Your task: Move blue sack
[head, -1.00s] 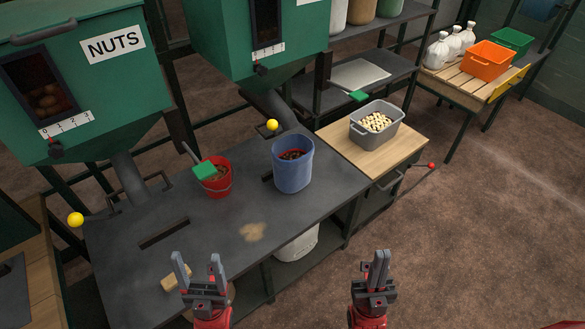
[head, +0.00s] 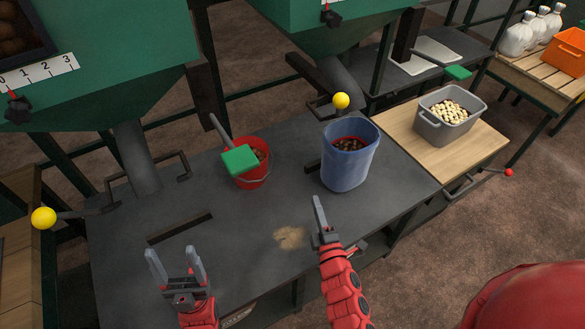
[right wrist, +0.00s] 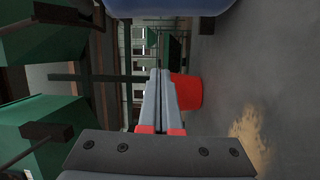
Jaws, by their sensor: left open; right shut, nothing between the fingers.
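The blue sack (head: 348,168) stands upright and open-topped on the dark workbench, with brown contents inside. Part of it shows at the top edge of the right wrist view (right wrist: 170,8). My right gripper (head: 318,202) is shut and empty, just to the near left of the sack and apart from it. Its closed fingers also show in the right wrist view (right wrist: 159,75). My left gripper (head: 173,256) is open and empty over the front left of the bench, well away from the sack.
A red bucket (head: 252,178) with a green scoop (head: 239,159) stands left of the sack. A yellow-knobbed lever (head: 341,101) is behind the sack. A grey tub (head: 446,122) sits on the wooden surface at right. A tan spill (head: 290,237) lies on the bench.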

